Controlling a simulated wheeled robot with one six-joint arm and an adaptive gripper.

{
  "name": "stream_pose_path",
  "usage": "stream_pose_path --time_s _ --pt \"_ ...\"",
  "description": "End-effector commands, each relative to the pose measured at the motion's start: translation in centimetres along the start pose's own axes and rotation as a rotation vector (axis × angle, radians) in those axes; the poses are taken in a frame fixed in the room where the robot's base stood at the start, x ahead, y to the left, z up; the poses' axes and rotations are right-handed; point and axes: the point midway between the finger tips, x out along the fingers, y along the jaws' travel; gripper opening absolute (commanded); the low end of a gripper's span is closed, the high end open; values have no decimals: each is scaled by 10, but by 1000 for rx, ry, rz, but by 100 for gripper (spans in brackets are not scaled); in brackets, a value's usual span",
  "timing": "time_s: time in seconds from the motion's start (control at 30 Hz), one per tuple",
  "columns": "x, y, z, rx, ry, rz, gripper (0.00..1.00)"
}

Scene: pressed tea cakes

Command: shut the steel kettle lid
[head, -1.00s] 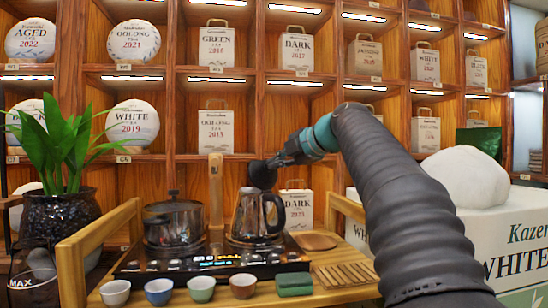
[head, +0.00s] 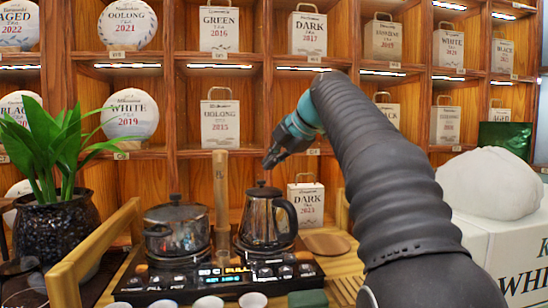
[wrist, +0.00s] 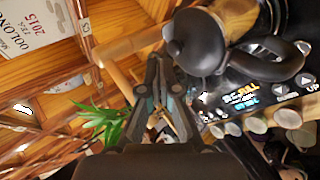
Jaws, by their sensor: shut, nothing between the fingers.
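The steel kettle (head: 262,222) stands on the right of the black tea stove (head: 215,273), its dark handle to the right. Its dark lid (head: 262,192) lies level on the rim with its knob up and looks shut. In the wrist view the kettle lid (wrist: 200,42) also looks seated on the body. My gripper (head: 268,165) is just above the lid knob and slightly right of it, pointing down to the left. In the wrist view my gripper's fingers (wrist: 160,75) are together and empty, beside the knob with a small gap.
A steel pot (head: 174,232) stands on the stove's left. An upright wooden post (head: 221,190) rises between pot and kettle. Small cups (head: 252,300) line the front. A plant (head: 58,165) stands at left, tea shelves (head: 168,110) behind. A white box (head: 520,240) is at right.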

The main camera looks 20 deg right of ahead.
Motion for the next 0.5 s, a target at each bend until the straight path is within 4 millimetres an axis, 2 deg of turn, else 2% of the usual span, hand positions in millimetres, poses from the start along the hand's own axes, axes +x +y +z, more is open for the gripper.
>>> stream_pose_path --time_s 0.5 --pt "34 6 0 0 0 1 0"
